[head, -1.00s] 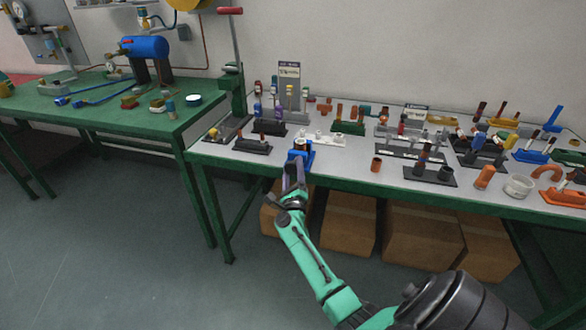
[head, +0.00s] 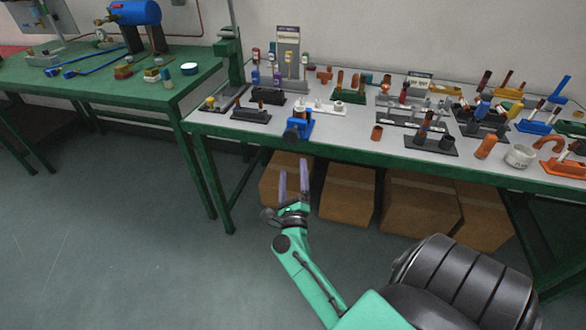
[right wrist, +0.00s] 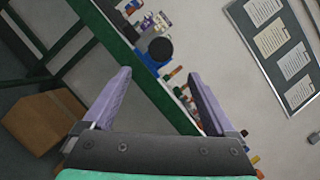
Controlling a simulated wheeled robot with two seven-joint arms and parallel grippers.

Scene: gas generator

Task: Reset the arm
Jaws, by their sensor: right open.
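My right gripper (head: 293,182) is open and empty in the head view, in front of the long bench's front edge and below its top. Its two purple fingers point up toward the bench, apart from each other. In the right wrist view the open fingers (right wrist: 162,100) show with nothing between them up close. A blue holder (head: 299,126) with a dark round part stands at the bench's front edge, just beyond the fingertips and apart from them. The dark round part also shows in the right wrist view (right wrist: 160,49). My left gripper is not in view.
The long bench (head: 340,148) holds several racks of pipe fittings. Cardboard boxes (head: 347,195) stand beneath it. A green table (head: 110,95) with a blue tank (head: 135,13) stands to the left. The floor (head: 130,245) at front left is clear.

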